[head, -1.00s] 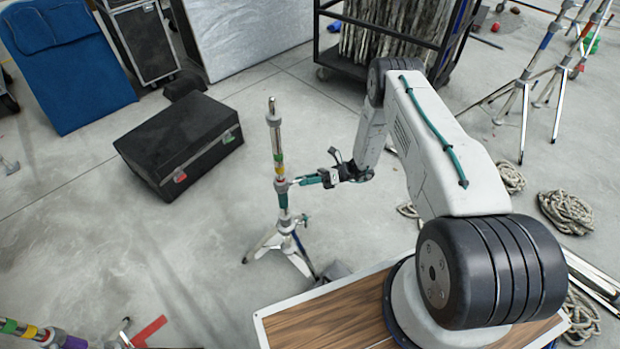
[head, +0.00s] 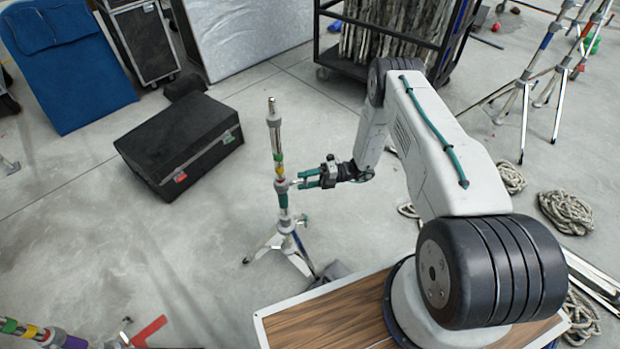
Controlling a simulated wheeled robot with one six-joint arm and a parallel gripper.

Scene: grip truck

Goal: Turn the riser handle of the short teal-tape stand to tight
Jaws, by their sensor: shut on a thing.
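The short stand (head: 284,202) stands upright on three legs near the picture's middle, with teal tape on its column and green and yellow bands above. Its riser handle (head: 294,183) sticks out to the right from the collar, towards my gripper. My gripper (head: 301,180), with teal fingers, reaches in from the right at the height of that collar. It is shut on the handle, with the fingers one above the other at its end. The fingers hide part of the handle. A lower teal knob (head: 304,219) shows on the stand below.
A black case (head: 180,143) lies on the floor to the left of the stand. A dark bag (head: 333,272) rests by the stand's foot. Several rope coils (head: 566,212) and other stands (head: 525,100) are at the right.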

